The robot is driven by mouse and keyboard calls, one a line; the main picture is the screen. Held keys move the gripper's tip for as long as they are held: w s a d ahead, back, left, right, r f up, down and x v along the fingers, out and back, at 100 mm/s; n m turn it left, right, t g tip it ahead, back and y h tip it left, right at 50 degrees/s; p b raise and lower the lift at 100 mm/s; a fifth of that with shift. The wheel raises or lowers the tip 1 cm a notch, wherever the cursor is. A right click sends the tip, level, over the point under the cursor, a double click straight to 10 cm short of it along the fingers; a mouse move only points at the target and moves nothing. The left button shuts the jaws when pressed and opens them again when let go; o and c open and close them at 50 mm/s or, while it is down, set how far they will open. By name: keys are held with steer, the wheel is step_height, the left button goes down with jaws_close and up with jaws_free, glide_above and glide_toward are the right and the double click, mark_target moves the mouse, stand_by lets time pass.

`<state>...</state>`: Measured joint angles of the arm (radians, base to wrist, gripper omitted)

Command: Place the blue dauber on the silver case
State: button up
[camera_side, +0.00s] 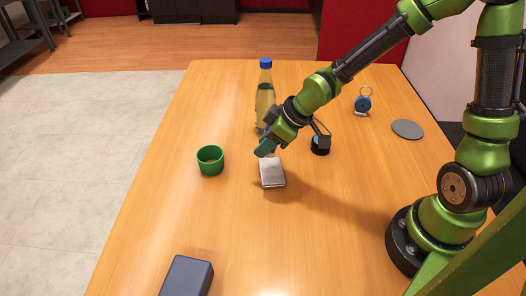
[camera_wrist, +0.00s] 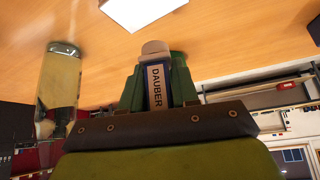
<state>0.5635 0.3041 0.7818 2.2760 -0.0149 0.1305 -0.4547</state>
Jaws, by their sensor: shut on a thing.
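My gripper (camera_side: 266,149) is shut on the blue dauber, low above the table in the side view. In the wrist view the dauber (camera_wrist: 156,88) sits between the green fingers of my gripper (camera_wrist: 157,82). It has a pale label reading "DAUBER" and a light rounded tip that points away from the wrist. The silver case (camera_side: 272,175) lies flat on the table, just below and slightly right of the fingertips in the side view. It shows as a bright block (camera_wrist: 140,12) at the wrist view's top edge, apart from the dauber tip. In the side view the fingers mostly hide the dauber.
A clear bottle with a blue cap (camera_side: 265,95) stands behind my gripper. A green cup (camera_side: 210,160) is to the left. A black round item (camera_side: 320,147), a blue item with a ring (camera_side: 363,104) and a grey disc (camera_side: 407,129) are right. A dark box (camera_side: 187,277) is in front.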

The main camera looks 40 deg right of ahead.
mark_target(268, 170)
steer(key=shift+w+d+r+n+g+y, duration=0.15)
steer(key=shift+d+r+n+y, duration=0.1)
steer(key=shift+r+n, duration=0.35)
steer(key=shift+d+r+n+g+y, duration=0.15)
steer(key=shift+r+n+y, duration=0.2)
steer(key=shift+r, duration=0.3)
steer(key=shift+a+f+n, duration=0.1)
steer(key=shift+n, duration=0.15)
steer(key=shift+s+f, duration=0.2)
steer(key=shift+f, duration=3.8)
steer(key=shift+f, duration=0.1)
steer(key=o, duration=1)
